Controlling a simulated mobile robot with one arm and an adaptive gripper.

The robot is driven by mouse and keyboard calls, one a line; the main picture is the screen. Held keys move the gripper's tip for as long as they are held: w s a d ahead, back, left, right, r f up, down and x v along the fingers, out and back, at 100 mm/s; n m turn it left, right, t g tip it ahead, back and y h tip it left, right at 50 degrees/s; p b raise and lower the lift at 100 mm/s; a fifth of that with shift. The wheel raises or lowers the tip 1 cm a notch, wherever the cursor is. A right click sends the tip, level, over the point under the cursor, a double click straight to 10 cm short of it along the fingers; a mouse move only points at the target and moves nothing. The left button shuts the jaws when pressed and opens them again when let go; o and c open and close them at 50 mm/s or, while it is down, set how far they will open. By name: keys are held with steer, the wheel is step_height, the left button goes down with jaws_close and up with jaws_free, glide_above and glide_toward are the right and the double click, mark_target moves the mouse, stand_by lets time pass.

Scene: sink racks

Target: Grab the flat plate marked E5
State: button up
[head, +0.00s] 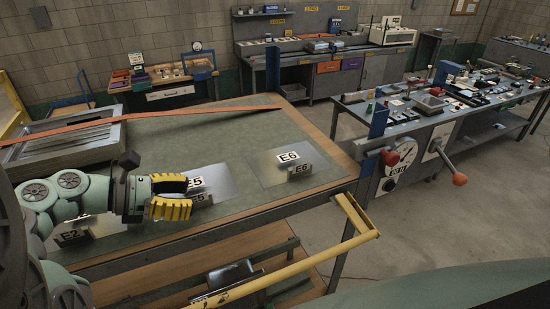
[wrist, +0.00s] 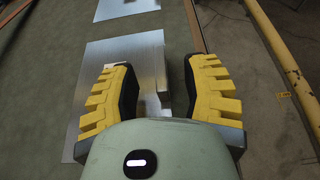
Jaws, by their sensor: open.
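The flat plate marked E5 (head: 217,178) is a shiny metal sheet lying on the green bench top, with white E5 labels at its left, partly hidden behind my gripper. My gripper (head: 186,196) has yellow ribbed fingers and is at the left part of this plate in the head view. In the wrist view my gripper (wrist: 158,66) is open, with its fingers apart over a metal plate (wrist: 135,52) that appears to be E5. A small block-like part (wrist: 163,78) shows between the fingers. I cannot tell whether the fingers touch anything.
Another metal plate marked E6 (head: 270,173) lies to the right, with its labelled block (head: 300,171). A plate marked E2 (head: 98,223) lies near the left front. A metal tray (head: 60,142) and an orange strip (head: 190,114) lie behind. A yellow rail (head: 300,266) runs along the front.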

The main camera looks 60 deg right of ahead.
steer(key=shift+d, duration=0.1)
steer(key=shift+o, duration=0.4)
jaws_close()
stand_by(0.3)
